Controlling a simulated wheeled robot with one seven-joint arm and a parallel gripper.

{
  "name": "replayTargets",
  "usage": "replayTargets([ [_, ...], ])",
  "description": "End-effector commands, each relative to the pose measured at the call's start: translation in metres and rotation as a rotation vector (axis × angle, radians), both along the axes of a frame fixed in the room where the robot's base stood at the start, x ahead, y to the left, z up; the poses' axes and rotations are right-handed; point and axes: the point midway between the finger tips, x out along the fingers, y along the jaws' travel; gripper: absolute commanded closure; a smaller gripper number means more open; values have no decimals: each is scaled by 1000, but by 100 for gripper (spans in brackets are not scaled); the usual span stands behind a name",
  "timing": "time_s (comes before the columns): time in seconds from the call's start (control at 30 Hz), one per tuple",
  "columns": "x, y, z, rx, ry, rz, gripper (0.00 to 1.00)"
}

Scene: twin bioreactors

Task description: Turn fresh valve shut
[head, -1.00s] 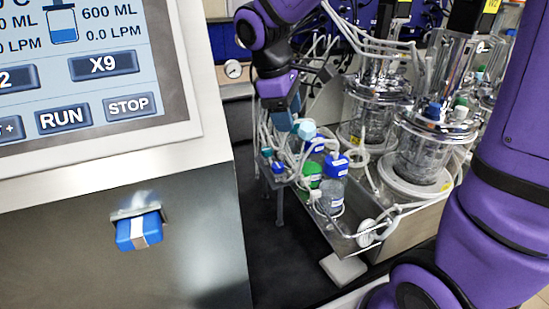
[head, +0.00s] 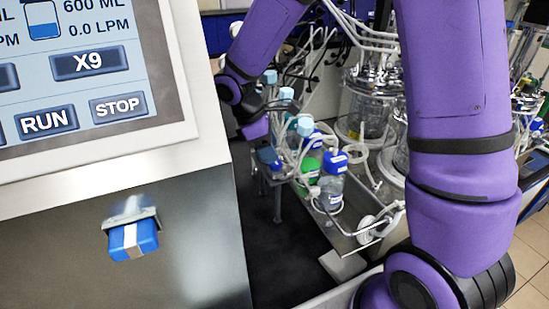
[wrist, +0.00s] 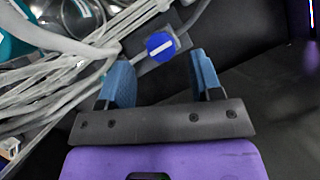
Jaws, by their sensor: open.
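A round blue valve knob with a white bar (wrist: 160,46) sits on a small dark block in the wrist view. The bar runs nearly level, slightly up to the right. I cannot tell from a label whether this is the fresh valve. My gripper (wrist: 158,60) is open, with its two blue fingers to the left and right of the knob. The knob shows between and just beyond the fingertips, with no visible contact.
Pale tubes (wrist: 60,85) crowd the left finger. Capped bottles (head: 331,182) stand in a metal tray beside the knob's bracket. Glass vessels (head: 368,105) stand behind. A control cabinet with a screen (head: 75,60) and a blue-and-white latch-like part (head: 133,240) fills the left.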

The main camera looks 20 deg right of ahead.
Motion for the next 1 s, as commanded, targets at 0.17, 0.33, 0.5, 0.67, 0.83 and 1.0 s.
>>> replayTargets([
  [0.17,-4,-9,-23,0,2,-1,41],
  [0.33,-6,-13,-34,1,2,-1,41],
  [0.5,-6,-14,-36,0,1,0,41],
  [0.67,-6,-14,-36,0,0,-1,43],
  [0.83,-6,-14,-36,0,0,-1,82],
  [1.0,-6,-14,-35,1,0,-2,90],
])
